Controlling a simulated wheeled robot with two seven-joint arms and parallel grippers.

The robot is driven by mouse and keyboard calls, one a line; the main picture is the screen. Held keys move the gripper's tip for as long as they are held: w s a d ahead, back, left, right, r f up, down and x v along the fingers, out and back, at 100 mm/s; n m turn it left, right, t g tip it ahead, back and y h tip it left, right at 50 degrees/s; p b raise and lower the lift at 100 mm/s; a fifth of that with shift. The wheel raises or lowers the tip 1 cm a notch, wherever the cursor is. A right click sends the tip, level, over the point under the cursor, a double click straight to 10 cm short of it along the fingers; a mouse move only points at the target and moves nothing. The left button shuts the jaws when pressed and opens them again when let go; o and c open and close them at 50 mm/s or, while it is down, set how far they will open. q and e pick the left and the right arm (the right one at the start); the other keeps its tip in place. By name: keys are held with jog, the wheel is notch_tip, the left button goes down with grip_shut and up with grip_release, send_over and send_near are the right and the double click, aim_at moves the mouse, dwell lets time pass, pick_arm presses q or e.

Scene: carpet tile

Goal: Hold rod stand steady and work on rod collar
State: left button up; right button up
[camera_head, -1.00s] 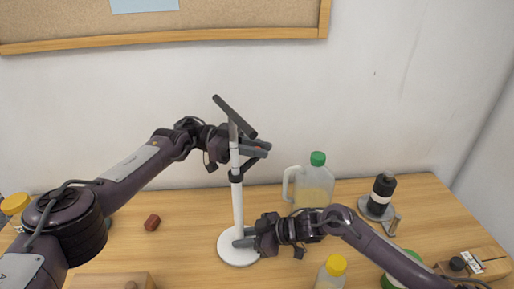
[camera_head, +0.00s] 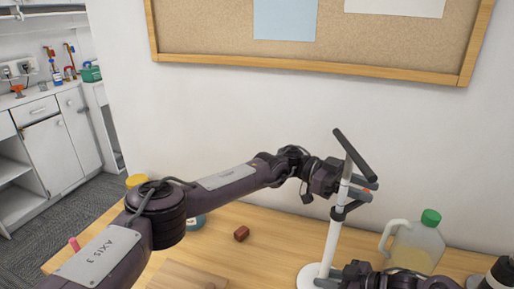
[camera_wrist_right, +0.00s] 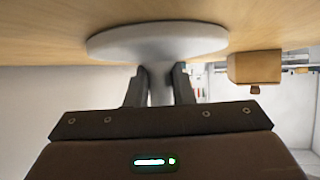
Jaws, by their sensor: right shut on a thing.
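The rod stand has a round white base (camera_head: 308,277) and an upright white rod (camera_head: 331,240), with a slanted dark bar (camera_head: 355,155) at its top. My right gripper (camera_head: 325,283) is low at the stand, partly cut off by the frame's bottom edge. In the right wrist view its fingers (camera_wrist_right: 160,80) are shut on the rod beside the base.
A jug with a green cap (camera_head: 416,243) stands right of the stand. A small red-brown block (camera_head: 241,233) and a wooden board (camera_head: 187,275) lie to the left. A dark bottle (camera_head: 499,275) is at the right edge. Clear tabletop lies between block and stand.

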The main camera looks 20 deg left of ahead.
pick_arm(q)
jog(key=w+a+n+t, duration=0.1)
jog(key=w+a+t, duration=0.3)
jog(key=a, duration=0.6)
jog(key=w+a+n+t+h, duration=0.1)
jog(key=w+a+t, duration=0.3)
jog(key=a+t, duration=0.5)
jog(key=w+a+n+t+h, duration=0.1)
jog(key=w+a+n+t, duration=0.2)
jog(key=a+t, duration=0.3)
jog(key=w+a, duration=0.1)
jog(key=a, duration=0.4)
jog(key=shift+w+a+r+t, duration=0.3)
jog(key=shift+w+t, duration=0.05)
jog(key=shift+t, duration=0.05)
